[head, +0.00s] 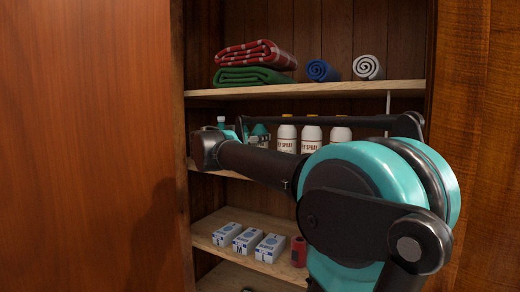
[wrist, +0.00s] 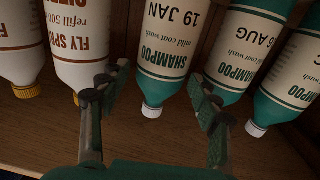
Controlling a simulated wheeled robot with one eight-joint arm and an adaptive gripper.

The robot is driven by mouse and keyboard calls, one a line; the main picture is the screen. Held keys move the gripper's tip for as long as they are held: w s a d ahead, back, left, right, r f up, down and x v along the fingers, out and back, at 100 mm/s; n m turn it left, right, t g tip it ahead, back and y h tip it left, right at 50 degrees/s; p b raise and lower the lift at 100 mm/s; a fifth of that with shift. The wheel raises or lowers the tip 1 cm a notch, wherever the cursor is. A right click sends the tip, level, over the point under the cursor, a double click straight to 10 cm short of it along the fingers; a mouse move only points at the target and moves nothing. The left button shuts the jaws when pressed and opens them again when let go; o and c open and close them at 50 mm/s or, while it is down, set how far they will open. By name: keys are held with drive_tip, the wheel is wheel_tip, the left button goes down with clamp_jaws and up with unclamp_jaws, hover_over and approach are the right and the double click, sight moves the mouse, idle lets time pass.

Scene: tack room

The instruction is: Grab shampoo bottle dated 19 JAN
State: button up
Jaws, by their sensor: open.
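The shampoo bottle dated 19 JAN (wrist: 165,58), teal with a cream label and a white cap, is in the middle of the wrist view. Its cap points to the bottom of the picture. My gripper (wrist: 160,75) is open, with one finger on each side of this bottle in the picture and nothing held. I cannot tell whether the fingers touch it. Another shampoo bottle (wrist: 238,50), its date partly cut off as 6 AUG, stands to the right, behind the right finger. In the head view my arm hides most of the shampoo bottles.
White fly spray bottles (wrist: 82,45) stand close on the left. A further teal bottle (wrist: 290,85) is at the right edge. In the head view, folded blankets (head: 255,76) and rolled cloths (head: 321,71) lie on the upper shelf, and small boxes (head: 248,240) on a lower one.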

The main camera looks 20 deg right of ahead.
drive_tip(key=x, duration=0.3)
drive_tip(key=shift+w+d, duration=0.1)
drive_tip(key=shift+w, duration=0.1)
drive_tip(key=c, duration=1.4)
